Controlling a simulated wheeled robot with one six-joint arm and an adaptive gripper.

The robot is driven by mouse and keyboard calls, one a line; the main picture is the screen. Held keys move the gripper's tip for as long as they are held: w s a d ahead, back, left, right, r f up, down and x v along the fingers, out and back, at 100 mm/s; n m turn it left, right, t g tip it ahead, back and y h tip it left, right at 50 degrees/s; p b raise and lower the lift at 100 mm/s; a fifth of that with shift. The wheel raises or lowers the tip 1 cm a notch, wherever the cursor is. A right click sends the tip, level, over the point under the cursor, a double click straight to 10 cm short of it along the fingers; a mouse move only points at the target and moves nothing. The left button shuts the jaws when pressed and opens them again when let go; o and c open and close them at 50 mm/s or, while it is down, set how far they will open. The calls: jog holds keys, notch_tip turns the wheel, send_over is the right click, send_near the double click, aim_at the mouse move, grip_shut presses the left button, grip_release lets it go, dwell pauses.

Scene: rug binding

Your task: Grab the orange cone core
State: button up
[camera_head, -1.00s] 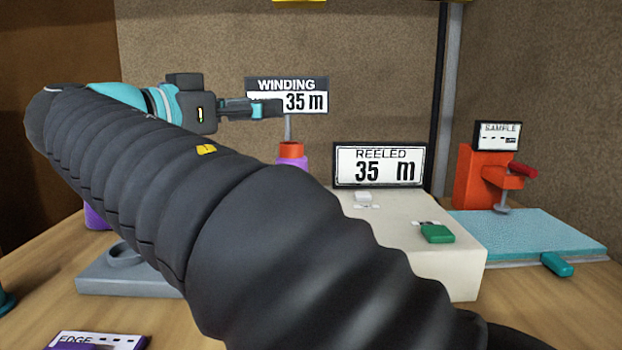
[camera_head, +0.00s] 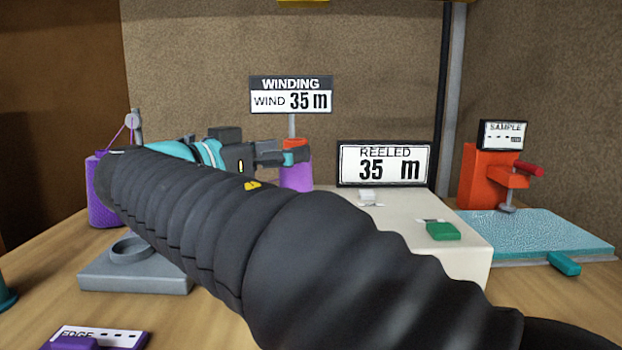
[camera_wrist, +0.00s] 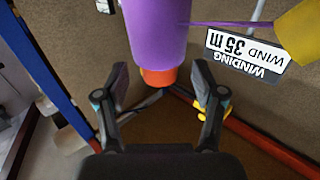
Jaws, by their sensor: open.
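The orange cone core (camera_head: 296,144) shows as a short orange top on a purple wound body (camera_head: 296,176), standing upright below the WINDING sign. It also shows in the wrist view (camera_wrist: 158,77), with its purple body filling the upper middle. My gripper (camera_head: 284,154) is level with the core's top, and its fingers partly cover the core in the head view. In the wrist view my gripper (camera_wrist: 161,92) is open, and the orange end appears between the two fingertips with gaps on both sides. I see no contact.
The WINDING sign (camera_head: 291,94) stands just behind the core. A pale console with the REELED display (camera_head: 384,164) and a green button (camera_head: 442,231) is to the right. A purple spool (camera_head: 102,205) and a grey base (camera_head: 135,275) are at left.

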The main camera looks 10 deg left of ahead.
jog(key=x, duration=0.3)
grip_shut()
dwell(0.3)
